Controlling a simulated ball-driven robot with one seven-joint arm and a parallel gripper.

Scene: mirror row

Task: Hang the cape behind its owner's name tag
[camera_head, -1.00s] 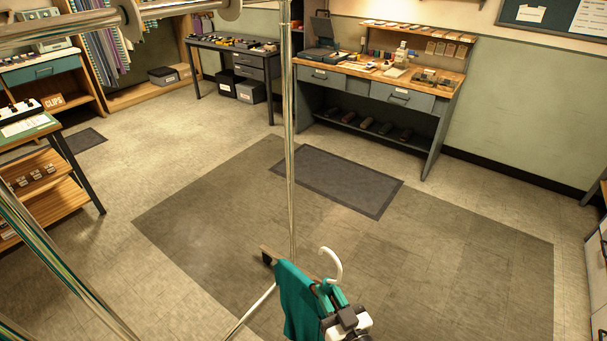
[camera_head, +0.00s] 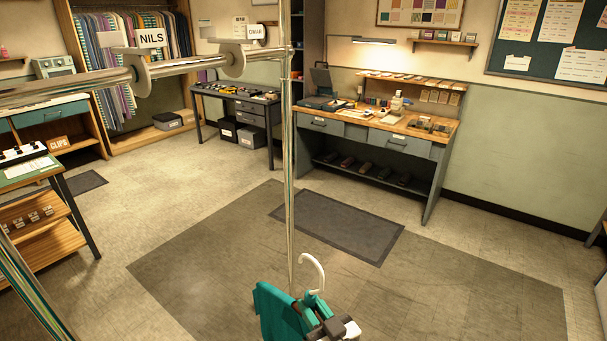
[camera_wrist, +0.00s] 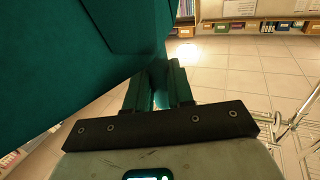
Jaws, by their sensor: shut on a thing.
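A teal cape (camera_head: 272,312) hangs on a hanger with a white hook (camera_head: 313,270) low in the middle of the head view. My gripper (camera_head: 316,302) is shut on the hanger just below its hook. In the wrist view the cape (camera_wrist: 60,60) fills the upper left, close to the fingers of my gripper (camera_wrist: 160,88). A metal rail (camera_head: 70,90) crosses the upper left of the head view. Name tags reading NILS (camera_head: 151,38) and, seemingly, OMAR (camera_head: 256,31) stand on discs along it. The cape is below the rail and apart from it. No owner's name shows on the cape.
A vertical metal post (camera_head: 289,180) rises just behind the hanger, at the rail's right end. A green-topped cart (camera_head: 30,172) stands at left. A workbench (camera_head: 385,140) and a dark side table (camera_head: 235,95) are at the back. The floor between is clear, with a dark mat (camera_head: 335,228).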

